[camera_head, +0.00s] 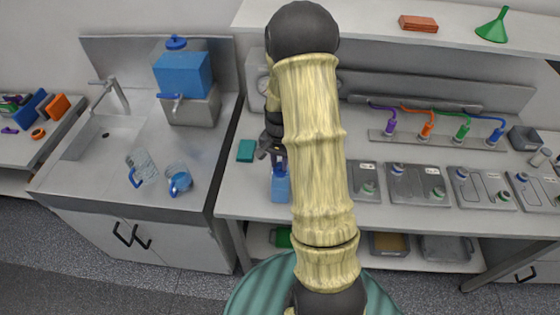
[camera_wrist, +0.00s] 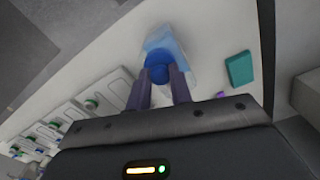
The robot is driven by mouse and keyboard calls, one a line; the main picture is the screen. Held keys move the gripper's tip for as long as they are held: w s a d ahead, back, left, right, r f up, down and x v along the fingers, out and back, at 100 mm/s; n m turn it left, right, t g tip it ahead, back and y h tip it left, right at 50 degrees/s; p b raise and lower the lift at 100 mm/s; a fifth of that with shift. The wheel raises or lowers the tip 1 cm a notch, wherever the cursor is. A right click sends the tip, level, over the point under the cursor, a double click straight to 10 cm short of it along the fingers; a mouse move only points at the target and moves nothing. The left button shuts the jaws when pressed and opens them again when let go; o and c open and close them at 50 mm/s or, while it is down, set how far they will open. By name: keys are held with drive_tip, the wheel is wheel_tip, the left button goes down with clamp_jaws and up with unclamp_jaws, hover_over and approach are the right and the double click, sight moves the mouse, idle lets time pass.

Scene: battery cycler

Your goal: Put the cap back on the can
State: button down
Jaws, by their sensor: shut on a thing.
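A light-blue can (camera_head: 281,187) stands near the front edge of the middle bench, partly behind my arm. My gripper (camera_head: 278,163) is just above it, pointing down. In the wrist view the can (camera_wrist: 172,42) lies beyond the fingertips. My gripper (camera_wrist: 158,78) is shut on a round, darker blue cap (camera_wrist: 158,73) there. The cap overlaps the can's top in this view. I cannot tell whether it touches the can or is held just above it.
A teal block (camera_head: 246,151) lies left of the can. Grey trays with vials (camera_head: 418,185) and a row of coloured clips (camera_head: 428,128) are to the right. A sink counter with a blue tank (camera_head: 183,75) and two jugs (camera_head: 178,180) is at left.

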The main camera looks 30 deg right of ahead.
drive_tip(key=c, duration=0.7)
unclamp_jaws()
drive_tip(key=shift+r+p, duration=2.6)
drive_tip(key=shift+r, duration=0.95)
drive_tip(key=shift+w+f, duration=0.1)
clamp_jaws()
drive_tip(key=shift+s, duration=0.2)
